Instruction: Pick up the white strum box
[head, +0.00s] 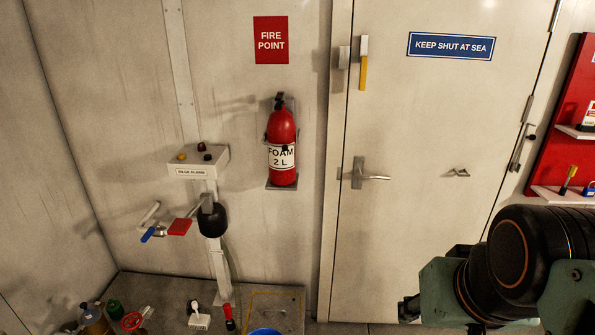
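A small white object (199,320) with a dark upright top stands low in the head view, left of the middle. It may be the white strum box, but it is too small to tell. My arm comes in at the lower right, in front of the door, with dark rounded joints and green links. My gripper's fingers cannot be made out, and nothing held shows. No part of my arm is near the white object.
A red-topped item (229,317) and a blue rim (265,331) are right of the white object. A red handwheel (131,321) and green-capped container (114,308) are left. Above are an alarm post (220,262), extinguisher (282,145) and closed door (420,130).

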